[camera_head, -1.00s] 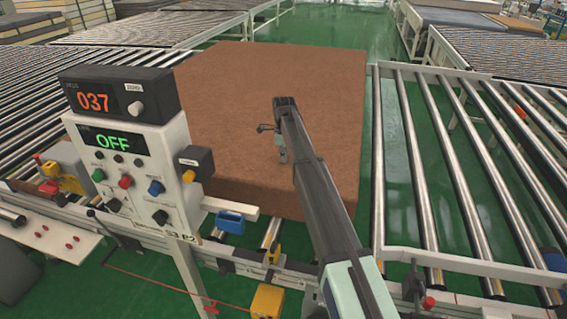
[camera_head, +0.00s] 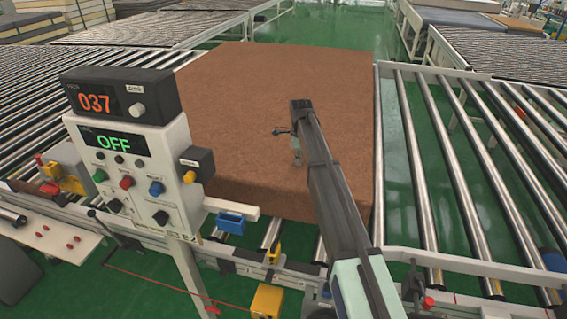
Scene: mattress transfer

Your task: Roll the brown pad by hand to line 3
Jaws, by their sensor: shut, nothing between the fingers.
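The brown pad (camera_head: 240,90) is a large thick flat slab lying on the roller conveyor in the middle. Its right edge lies along the frame of the right-hand roller line (camera_head: 450,170). My arm reaches in from the lower right, and my gripper (camera_head: 282,132) is over the pad's right part, shut and empty. I cannot tell whether it touches the pad. The arm hides part of the pad's right side. No line number can be read in this view.
A control box (camera_head: 140,165) with displays reading 037 and OFF stands at the left front, before the pad's near left corner. Left rollers (camera_head: 40,105) run beside the pad. A yellow pedal box (camera_head: 267,301) is on the green floor. The right-hand rollers are empty.

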